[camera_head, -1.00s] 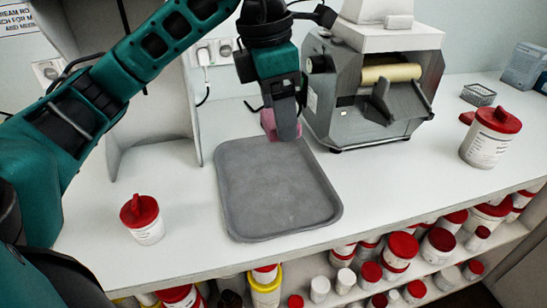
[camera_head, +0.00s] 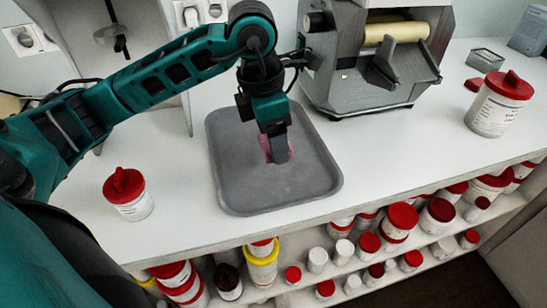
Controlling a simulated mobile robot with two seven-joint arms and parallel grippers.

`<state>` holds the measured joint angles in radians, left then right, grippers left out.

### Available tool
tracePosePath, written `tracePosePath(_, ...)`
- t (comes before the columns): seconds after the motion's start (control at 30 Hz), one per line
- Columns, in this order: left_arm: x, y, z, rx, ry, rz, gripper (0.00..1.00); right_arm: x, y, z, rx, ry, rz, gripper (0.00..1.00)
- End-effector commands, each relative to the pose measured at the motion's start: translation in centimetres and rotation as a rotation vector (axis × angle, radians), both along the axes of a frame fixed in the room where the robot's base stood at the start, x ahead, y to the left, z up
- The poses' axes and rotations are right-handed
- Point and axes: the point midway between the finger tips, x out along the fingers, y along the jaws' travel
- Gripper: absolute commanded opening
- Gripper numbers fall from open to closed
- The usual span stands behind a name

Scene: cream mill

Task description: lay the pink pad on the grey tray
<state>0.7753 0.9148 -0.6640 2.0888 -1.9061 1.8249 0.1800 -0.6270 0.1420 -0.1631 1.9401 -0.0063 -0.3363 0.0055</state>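The grey tray (camera_head: 240,195) lies flat on the white counter, with a raised rim and rounded corners. My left gripper (camera_head: 279,155) points down over the middle of the tray. The gripper looks shut on the pad. The pad is low over the tray; I cannot tell whether it touches the surface. The fingers hide much of the pad. My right gripper is not in view.
A grey mill (camera_head: 375,55) with a cream roller stands behind the tray. A white tub with a red lid (camera_head: 124,194) stands at left, a larger one (camera_head: 499,104) at right. Several jars fill the shelf (camera_head: 410,275) below.

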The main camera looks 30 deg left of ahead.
Motion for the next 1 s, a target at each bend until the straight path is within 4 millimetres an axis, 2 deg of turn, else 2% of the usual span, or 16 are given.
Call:
tracePosePath(0.27,0.0,0.0,-2.4,0.0,0.002,0.002,0.39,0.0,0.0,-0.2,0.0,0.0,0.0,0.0)
tracePosePath(0.4,-0.1,0.0,-4.6,0.0,0.005,0.001,0.39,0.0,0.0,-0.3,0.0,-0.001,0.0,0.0)
tracePosePath(0.5,0.0,0.0,-5.5,0.0,0.002,0.001,0.39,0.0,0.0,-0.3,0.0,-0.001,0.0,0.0)
tracePosePath(0.87,0.0,0.0,-6.0,-0.001,-0.001,0.001,0.39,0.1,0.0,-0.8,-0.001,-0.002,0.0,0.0)
tracePosePath(0.9,0.0,0.0,-5.8,-0.001,-0.001,0.001,0.71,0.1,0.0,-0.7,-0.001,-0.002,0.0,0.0)
tracePosePath(1.0,0.0,0.0,-5.8,-0.001,-0.001,0.001,0.8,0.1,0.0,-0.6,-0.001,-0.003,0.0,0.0)
